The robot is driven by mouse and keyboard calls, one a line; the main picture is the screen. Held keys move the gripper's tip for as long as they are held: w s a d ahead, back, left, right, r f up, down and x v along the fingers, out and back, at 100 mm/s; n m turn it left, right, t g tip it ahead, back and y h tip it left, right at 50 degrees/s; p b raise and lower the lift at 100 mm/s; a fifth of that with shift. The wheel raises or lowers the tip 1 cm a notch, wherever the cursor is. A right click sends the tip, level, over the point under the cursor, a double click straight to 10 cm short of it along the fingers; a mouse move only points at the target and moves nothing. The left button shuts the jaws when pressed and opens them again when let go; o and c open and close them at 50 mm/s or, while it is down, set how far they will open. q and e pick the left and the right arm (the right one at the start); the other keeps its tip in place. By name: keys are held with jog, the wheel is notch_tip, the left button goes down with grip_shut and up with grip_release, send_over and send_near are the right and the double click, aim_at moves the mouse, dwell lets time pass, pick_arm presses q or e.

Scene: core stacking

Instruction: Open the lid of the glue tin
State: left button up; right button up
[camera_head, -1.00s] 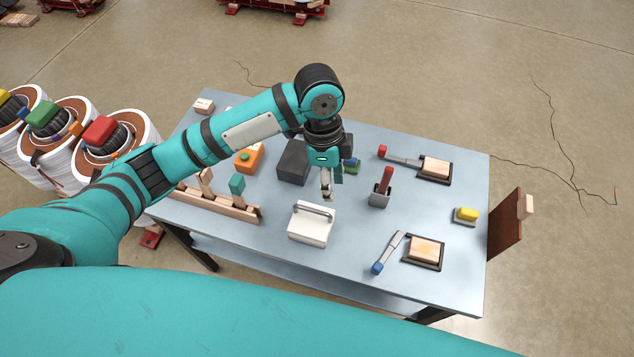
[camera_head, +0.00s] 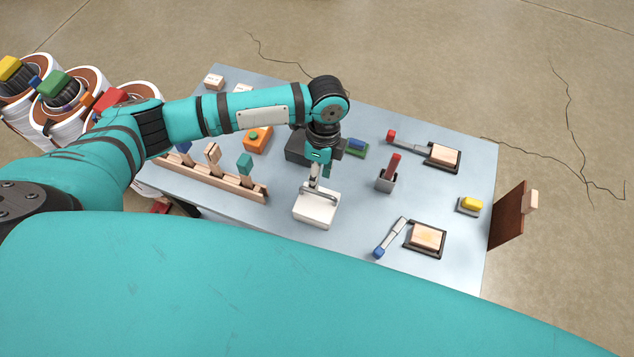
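The glue tin appears to be the white box (camera_head: 315,210) at the front middle of the table. It has a flat pale top with a bar-like handle along its rear edge, and the lid looks closed. My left gripper (camera_head: 314,185) points down right at the tin's rear edge, by the handle. Its fingers overlap the handle in the picture. I cannot tell whether they touch it, or whether they are open or shut. My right gripper is not in view.
A wooden rack (camera_head: 215,181) with colored-handled tools lies left of the tin. A dark box (camera_head: 297,146) stands behind my gripper. A red-handled tool in a grey holder (camera_head: 387,180) and a blue-tipped brush (camera_head: 390,239) lie to the right. The table (camera_head: 345,238) is bare around the tin's right side.

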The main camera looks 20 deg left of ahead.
pick_arm(q)
send_over(316, 199)
jog(key=shift+w+f, duration=0.2)
jog(key=shift+f, duration=1)
jog(key=shift+w+f, duration=0.15)
jog(key=shift+f, duration=1)
grip_shut()
